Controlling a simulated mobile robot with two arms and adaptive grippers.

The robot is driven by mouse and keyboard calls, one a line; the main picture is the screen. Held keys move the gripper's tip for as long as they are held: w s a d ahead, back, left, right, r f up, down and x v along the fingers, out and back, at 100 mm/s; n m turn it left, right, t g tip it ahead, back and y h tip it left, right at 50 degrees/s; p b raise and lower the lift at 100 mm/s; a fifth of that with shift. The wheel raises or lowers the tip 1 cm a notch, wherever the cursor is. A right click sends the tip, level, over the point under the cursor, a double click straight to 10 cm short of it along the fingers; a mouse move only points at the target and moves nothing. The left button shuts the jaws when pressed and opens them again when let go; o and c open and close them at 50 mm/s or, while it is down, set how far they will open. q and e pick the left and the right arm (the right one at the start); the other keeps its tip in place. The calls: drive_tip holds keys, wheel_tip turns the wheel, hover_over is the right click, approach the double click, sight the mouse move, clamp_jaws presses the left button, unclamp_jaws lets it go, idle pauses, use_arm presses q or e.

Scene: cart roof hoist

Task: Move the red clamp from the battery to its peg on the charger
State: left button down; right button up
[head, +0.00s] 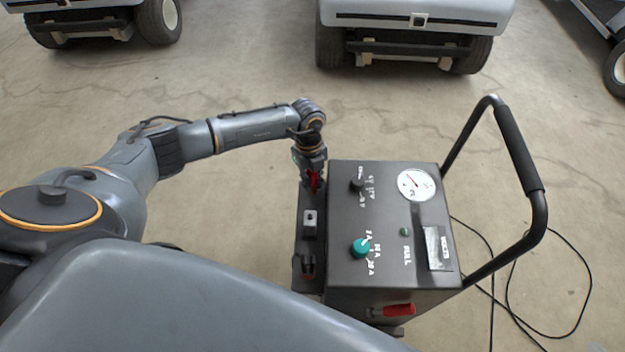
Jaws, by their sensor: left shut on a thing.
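The charger (385,262) is a dark box on a wheeled frame, with a round meter, a teal knob and a black knob on its top. A narrow dark ledge (297,240) runs along its left side. My left gripper (313,178) is at the far end of this ledge, pointing down, shut on the red clamp (314,181). The clamp shows only partly between the fingers, and the gripper hides any peg there. I cannot tell whether the clamp touches the ledge or a peg. No battery is recognisable in view. My right gripper is not in view.
The ledge carries a small grey block (310,222) and a black fitting (307,265). A red piece (399,310) sits on the charger's near side. A black push handle (519,150) rises at right; a loose cable (585,300) lies on the floor. Parked carts (417,14) stand behind.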

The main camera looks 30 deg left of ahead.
use_arm(q)
drive_tip(key=shift+f+b, duration=0.5)
drive_tip(key=shift+f, duration=0.3)
drive_tip(key=c, duration=1.1)
unclamp_jaws()
drive_tip(key=shift+c, duration=0.2)
drive_tip(key=shift+r, duration=0.1)
drive_tip(key=r, duration=0.8)
drive_tip(key=a+r, duration=0.1)
drive_tip(key=r, duration=0.2)
drive_tip(key=shift+w+a+r, duration=0.1)
drive_tip(key=shift+w+r, duration=0.3)
